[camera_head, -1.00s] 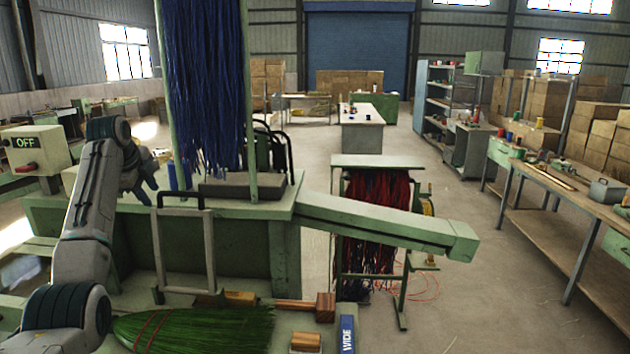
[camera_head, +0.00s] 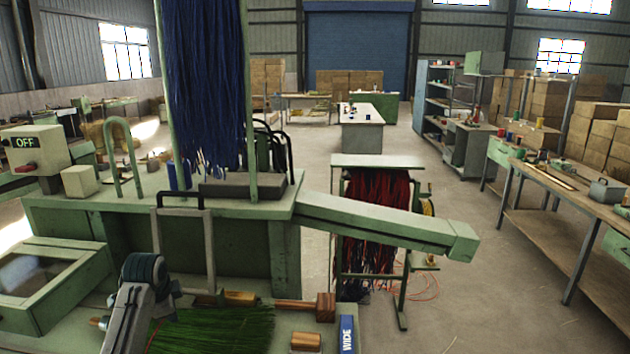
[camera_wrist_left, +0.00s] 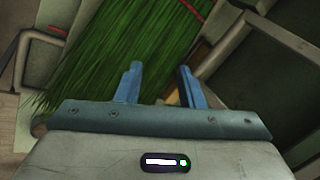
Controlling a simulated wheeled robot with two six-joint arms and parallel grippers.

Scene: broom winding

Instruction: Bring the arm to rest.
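My left arm (camera_head: 128,318) is low at the bottom left in the head view, folded above the front of the bench. My left gripper shows in the left wrist view with two blue fingers (camera_wrist_left: 160,84) apart and nothing visible between them. The green broom (camera_head: 222,328) lies on the front bench, partly hidden by my arm. Its bristles (camera_wrist_left: 108,55) and red binding fill the upper left of the left wrist view, beyond the fingers. Whether the fingers touch it I cannot tell. My right arm and gripper are not in view.
The green winding machine (camera_head: 200,240) stands behind the broom, with an upright grey frame (camera_head: 183,245). A wooden block-ended handle (camera_head: 322,306) and blue WIDE label (camera_head: 347,335) lie right of the broom. An OFF switch box (camera_head: 28,150) stands left.

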